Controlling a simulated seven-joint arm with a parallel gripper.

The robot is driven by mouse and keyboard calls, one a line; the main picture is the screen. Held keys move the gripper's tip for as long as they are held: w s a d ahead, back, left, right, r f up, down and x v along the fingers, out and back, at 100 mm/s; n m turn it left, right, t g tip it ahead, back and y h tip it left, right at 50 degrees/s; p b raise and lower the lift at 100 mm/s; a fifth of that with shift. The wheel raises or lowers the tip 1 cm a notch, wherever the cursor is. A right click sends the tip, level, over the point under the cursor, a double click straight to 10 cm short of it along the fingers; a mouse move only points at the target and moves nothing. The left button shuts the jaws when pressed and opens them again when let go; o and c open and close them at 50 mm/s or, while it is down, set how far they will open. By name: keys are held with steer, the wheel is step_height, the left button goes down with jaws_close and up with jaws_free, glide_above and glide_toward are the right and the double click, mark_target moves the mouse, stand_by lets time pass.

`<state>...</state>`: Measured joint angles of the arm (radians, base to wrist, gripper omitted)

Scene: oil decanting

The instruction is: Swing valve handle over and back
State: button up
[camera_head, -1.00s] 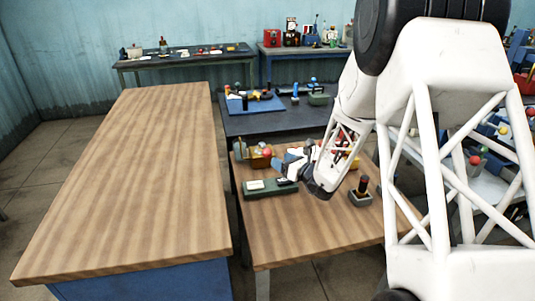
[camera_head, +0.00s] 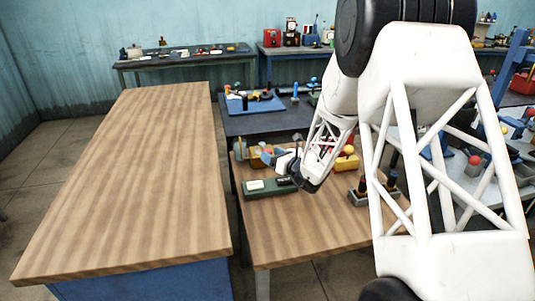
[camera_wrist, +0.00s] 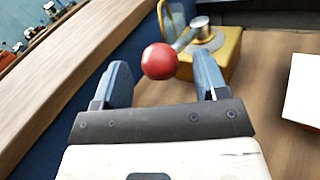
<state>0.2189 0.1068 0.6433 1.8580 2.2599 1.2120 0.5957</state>
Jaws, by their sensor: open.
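The valve in the wrist view has a yellow base (camera_wrist: 226,52) with a round metal pivot. A metal lever runs from it to a red ball knob (camera_wrist: 159,61). My gripper (camera_wrist: 162,78) is open, its two blue fingers on either side of the knob in the picture. The right finger overlaps the base's near edge in the picture. I cannot tell whether either finger touches the knob. In the head view the yellow base (camera_head: 257,160) stands at the far left of the small wooden table, with my gripper (camera_head: 271,157) just right of it.
A green box with a pale panel (camera_head: 268,187) lies in front of the valve. A yellow block with a ball-topped lever (camera_head: 346,165) and dark-handled levers (camera_head: 391,181) stand to the right. The long wooden table (camera_head: 130,180) on the left is bare.

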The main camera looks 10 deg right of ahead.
steer(key=shift+x, duration=1.3)
steer(key=shift+c, duration=0.4)
steer(key=c, duration=1.1)
